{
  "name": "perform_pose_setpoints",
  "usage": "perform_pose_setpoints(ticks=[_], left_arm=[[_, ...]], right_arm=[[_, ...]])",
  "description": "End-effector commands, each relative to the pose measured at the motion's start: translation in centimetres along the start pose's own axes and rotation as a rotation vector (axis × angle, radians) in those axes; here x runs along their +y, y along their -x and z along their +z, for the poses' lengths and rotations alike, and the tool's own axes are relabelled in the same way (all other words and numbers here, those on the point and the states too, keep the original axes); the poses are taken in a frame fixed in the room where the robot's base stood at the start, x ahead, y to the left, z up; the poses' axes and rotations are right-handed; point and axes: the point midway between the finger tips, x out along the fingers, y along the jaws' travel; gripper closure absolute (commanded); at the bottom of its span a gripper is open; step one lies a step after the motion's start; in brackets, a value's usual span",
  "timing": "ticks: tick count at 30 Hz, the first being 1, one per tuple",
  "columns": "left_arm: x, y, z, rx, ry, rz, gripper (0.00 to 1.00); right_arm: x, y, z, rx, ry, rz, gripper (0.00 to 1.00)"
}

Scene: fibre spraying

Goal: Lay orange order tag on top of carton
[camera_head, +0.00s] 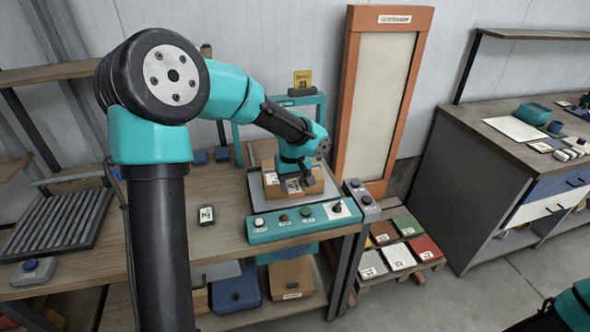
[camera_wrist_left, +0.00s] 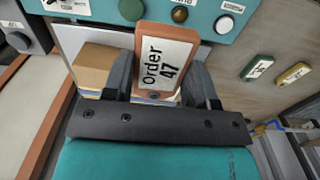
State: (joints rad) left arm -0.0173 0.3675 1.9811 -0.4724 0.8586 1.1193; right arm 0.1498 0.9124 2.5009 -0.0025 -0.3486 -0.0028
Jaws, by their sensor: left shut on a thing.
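My left gripper (camera_head: 296,182) is shut on the orange order tag (camera_wrist_left: 166,53), which has a white label reading "Order 47". The tag's label faces the left wrist camera, and its lower end sits between the two dark fingers. In the head view the tag (camera_head: 293,186) shows small between the fingertips, over the brown carton (camera_head: 317,187). In the left wrist view the carton (camera_wrist_left: 92,65) lies behind and left of the tag, partly hidden by it and a finger. I cannot tell whether the tag touches the carton.
A teal control panel (camera_head: 280,222) with knobs runs in front of the carton. A green tag (camera_head: 207,214) lies on the bench to the left. A teal frame with a yellow sign (camera_head: 302,82) stands behind. An orange-framed panel (camera_head: 381,100) stands at the right.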

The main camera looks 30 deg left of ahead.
Motion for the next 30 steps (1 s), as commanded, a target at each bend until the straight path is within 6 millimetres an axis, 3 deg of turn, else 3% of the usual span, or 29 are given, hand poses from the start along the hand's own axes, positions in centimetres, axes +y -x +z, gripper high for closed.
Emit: perform_pose_setpoints(ticks=[5,24,30], left_arm=[[0.3,-0.2,-1.3,0.000,0.001,0.000,0.70],[3.0,-1.4,-13.1,0.000,0.002,0.001,0.70],[3.4,-1.5,-14.9,0.000,0.000,0.000,0.70]], right_arm=[[0.0,0.0,0.0,0.000,0.000,0.000,1.00],[0.0,0.0,0.0,0.000,0.000,0.000,1.00],[0.0,0.0,0.0,0.000,0.000,0.000,1.00]])
